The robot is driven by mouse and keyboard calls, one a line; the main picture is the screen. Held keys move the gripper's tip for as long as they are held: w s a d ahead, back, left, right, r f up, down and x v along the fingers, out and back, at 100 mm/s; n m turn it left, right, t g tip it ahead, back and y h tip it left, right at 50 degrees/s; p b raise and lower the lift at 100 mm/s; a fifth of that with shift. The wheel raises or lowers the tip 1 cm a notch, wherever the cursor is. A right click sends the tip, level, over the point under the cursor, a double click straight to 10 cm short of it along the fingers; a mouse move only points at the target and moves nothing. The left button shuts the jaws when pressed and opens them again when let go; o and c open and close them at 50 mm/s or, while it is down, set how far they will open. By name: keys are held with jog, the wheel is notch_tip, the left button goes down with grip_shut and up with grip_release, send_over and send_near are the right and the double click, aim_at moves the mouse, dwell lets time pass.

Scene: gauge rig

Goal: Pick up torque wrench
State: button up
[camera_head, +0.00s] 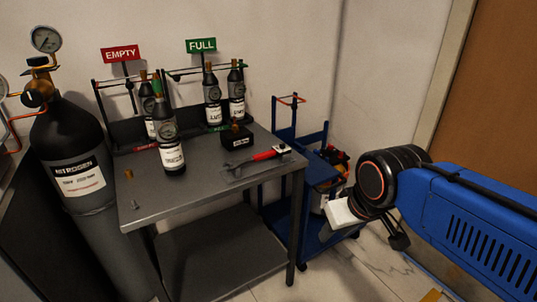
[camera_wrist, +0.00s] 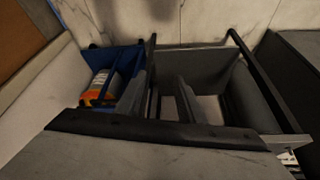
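The torque wrench (camera_head: 258,159) lies flat on the grey metal table (camera_head: 205,188), near its right rear side. It has a red grip, a dark shaft and a light end pointing right. I do not make out the wrench in the wrist view.
A small black box (camera_head: 236,138) stands just behind the wrench. Several dark bottles stand at the table's rear, by EMPTY (camera_head: 122,54) and FULL (camera_head: 201,45) signs. A nitrogen cylinder (camera_head: 75,150) is at left. A blue cart (camera_head: 318,168) stands right of the table, also in the wrist view (camera_wrist: 125,58).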

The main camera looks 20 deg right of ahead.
jog(key=shift+o, duration=0.4)
notch_tip(320, 180, up, 23)
jog(key=m+g, duration=0.5)
jog(key=m, duration=1)
send_over(268, 152)
notch_tip(268, 152, down, 17)
grip_shut()
